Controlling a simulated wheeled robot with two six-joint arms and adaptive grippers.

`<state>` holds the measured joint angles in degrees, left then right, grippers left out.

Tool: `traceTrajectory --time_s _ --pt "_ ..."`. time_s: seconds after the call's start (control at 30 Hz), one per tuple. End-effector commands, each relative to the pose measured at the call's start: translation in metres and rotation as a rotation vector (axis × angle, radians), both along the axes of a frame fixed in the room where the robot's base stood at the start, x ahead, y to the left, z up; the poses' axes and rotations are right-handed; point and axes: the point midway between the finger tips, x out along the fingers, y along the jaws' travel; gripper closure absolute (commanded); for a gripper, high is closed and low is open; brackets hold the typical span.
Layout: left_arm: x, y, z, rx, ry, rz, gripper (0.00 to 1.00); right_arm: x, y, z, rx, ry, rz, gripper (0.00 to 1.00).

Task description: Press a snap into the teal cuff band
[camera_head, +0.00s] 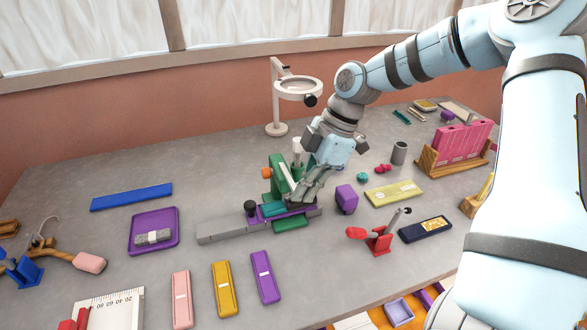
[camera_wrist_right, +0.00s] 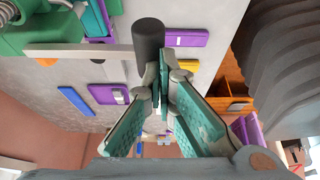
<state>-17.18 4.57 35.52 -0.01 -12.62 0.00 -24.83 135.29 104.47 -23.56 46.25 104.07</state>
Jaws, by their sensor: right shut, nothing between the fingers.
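The green press (camera_head: 278,170) stands mid-table with a grey rail (camera_head: 222,234) running out to the left. A purple carriage (camera_head: 283,223) sits on the rail, with the teal cuff band (camera_head: 270,210) on it, partly hidden by my fingers. A black knob (camera_head: 250,208) stands at the carriage's left end. My right gripper (camera_head: 296,202) is shut and empty, low over the carriage. In the right wrist view, a dark cylinder (camera_wrist_right: 149,40) stands at the shut fingertips (camera_wrist_right: 163,68); I cannot tell whether they touch. The press (camera_wrist_right: 35,25) shows at upper left. My left gripper is out of view.
A purple tray (camera_head: 153,232) holding a grey piece and a blue strip (camera_head: 132,197) lie to the left. Pink, yellow (camera_head: 226,288) and purple bands lie in front. A purple block (camera_head: 346,199) and a red stand (camera_head: 378,240) are to the right. A magnifier lamp (camera_head: 277,128) stands behind.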

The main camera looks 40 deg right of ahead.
Motion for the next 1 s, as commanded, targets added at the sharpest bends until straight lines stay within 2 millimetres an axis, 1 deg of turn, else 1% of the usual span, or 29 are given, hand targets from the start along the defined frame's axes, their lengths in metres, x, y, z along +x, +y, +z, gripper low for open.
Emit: traceTrajectory --time_s 0.17,0.4,0.47,0.8,1.0 --pt "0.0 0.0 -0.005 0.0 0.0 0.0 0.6 -0.001 0.0 -0.006 0.001 0.002 0.001 1.0" --pt "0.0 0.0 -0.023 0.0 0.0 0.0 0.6 -0.002 0.001 -0.026 0.001 0.003 0.0 1.0" --pt "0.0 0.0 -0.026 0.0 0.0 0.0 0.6 -0.002 0.001 -0.029 0.001 0.003 0.0 1.0" --pt "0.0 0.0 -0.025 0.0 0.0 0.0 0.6 -0.002 0.001 -0.028 0.001 0.003 0.0 1.0" --pt "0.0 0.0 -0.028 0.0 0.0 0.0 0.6 -0.002 0.0 -0.032 0.0 0.003 0.001 1.0"
